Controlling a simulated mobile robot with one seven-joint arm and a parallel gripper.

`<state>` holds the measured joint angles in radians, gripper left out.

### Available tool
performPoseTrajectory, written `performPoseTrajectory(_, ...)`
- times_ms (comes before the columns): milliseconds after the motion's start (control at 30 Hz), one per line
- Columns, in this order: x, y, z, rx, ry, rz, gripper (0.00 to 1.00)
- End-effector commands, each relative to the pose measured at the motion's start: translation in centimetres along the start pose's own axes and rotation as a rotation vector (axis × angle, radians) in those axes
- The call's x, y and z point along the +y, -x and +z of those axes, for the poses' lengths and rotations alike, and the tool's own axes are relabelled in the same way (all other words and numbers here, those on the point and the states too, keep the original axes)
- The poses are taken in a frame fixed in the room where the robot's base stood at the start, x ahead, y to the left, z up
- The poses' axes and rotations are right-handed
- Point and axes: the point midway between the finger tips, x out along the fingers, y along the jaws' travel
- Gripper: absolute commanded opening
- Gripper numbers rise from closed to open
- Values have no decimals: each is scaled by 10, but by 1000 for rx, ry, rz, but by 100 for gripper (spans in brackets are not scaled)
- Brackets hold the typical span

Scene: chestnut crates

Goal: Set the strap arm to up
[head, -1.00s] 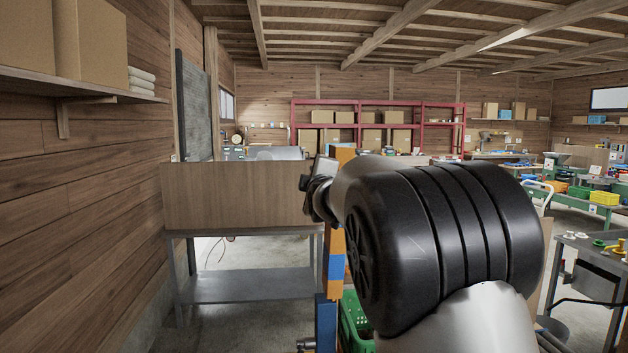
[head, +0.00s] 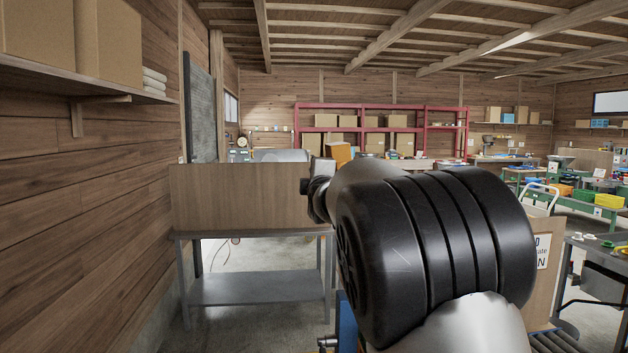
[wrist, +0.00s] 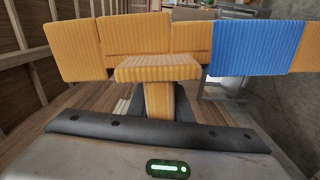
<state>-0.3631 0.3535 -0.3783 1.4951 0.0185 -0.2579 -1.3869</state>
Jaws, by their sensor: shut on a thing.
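The strap arm, a padded bar in orange (wrist: 137,33) and blue (wrist: 255,46) blocks, runs across the top of the wrist view. An orange block on a stem stands in front of it, at the middle of my gripper (wrist: 158,75). My gripper is shut on the strap arm; its fingertips are hard to make out. In the head view my arm hides most of it. Only an orange piece (head: 342,153) shows above my wrist, and a blue post (head: 346,322) shows below.
A wooden-backed grey table (head: 250,288) stands ahead on the left, near the plank wall (head: 90,210). A shelf with cardboard boxes (head: 110,40) juts from that wall. A signed board (head: 541,255) and a grey bench (head: 600,262) are on the right.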

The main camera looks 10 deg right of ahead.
Motion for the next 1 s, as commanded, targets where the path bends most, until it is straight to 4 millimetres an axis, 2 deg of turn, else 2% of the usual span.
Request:
performPoseTrajectory(33,-8,-1,2,-4,-1,-13,0)
performPoseTrajectory(133,-8,-1,2,-4,-2,-13,0)
performPoseTrajectory(167,-8,-1,2,-5,-2,-13,22)
performPoseTrajectory(233,-8,0,3,-5,-2,-11,34)
performPoseTrajectory(267,-7,0,2,-4,-2,-11,36)
performPoseTrajectory(533,-3,0,2,-3,-1,-4,36)
performPoseTrajectory(667,-2,8,1,-2,0,-2,36)
performPoseTrajectory(767,-3,24,0,0,-2,-2,36)
performPoseTrajectory(1000,-1,82,-1,2,-8,-2,36)
